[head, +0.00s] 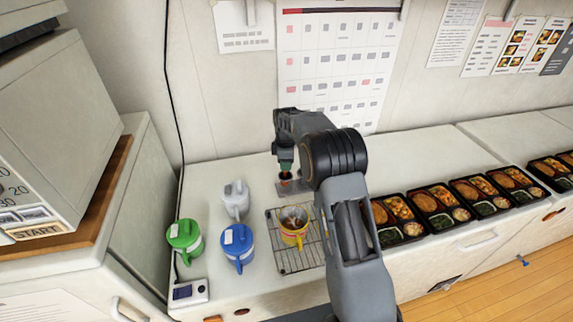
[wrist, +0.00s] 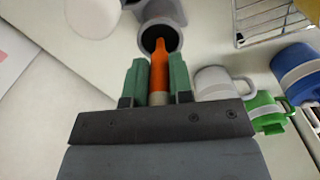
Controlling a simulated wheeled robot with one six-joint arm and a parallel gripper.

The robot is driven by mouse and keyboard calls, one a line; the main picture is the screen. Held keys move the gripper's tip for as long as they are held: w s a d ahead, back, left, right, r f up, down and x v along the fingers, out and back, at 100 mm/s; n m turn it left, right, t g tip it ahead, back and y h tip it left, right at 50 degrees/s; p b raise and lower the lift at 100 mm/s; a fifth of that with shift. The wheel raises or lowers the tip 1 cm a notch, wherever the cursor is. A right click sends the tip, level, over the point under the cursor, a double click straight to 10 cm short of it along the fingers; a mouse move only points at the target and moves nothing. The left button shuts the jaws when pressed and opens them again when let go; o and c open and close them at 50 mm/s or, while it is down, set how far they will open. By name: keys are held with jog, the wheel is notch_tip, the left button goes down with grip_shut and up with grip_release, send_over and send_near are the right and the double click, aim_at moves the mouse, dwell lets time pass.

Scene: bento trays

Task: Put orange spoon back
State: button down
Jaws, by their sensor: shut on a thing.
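My gripper (head: 286,166) is near the wall at the back of the counter, left of my arm's elbow. In the wrist view its two green fingers (wrist: 157,80) are shut on the orange spoon (wrist: 159,66). The spoon's far end overlaps the dark mouth of a grey round holder (wrist: 147,14). I cannot tell whether that end is inside the mouth or in front of it. In the head view the spoon is mostly hidden by the gripper; only a small orange-red bit shows below the fingers.
A yellow cup (head: 293,236) stands on a wire rack (head: 298,258). White (head: 236,199), blue (head: 238,248) and green (head: 184,239) mugs stand to its left. Several bento trays (head: 435,207) line the counter at right. A grey plate (head: 294,187) lies near the gripper.

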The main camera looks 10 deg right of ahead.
jog(key=shift+f, duration=0.55)
jog(key=shift+f, duration=0.1)
jog(key=c, duration=1)
grip_release()
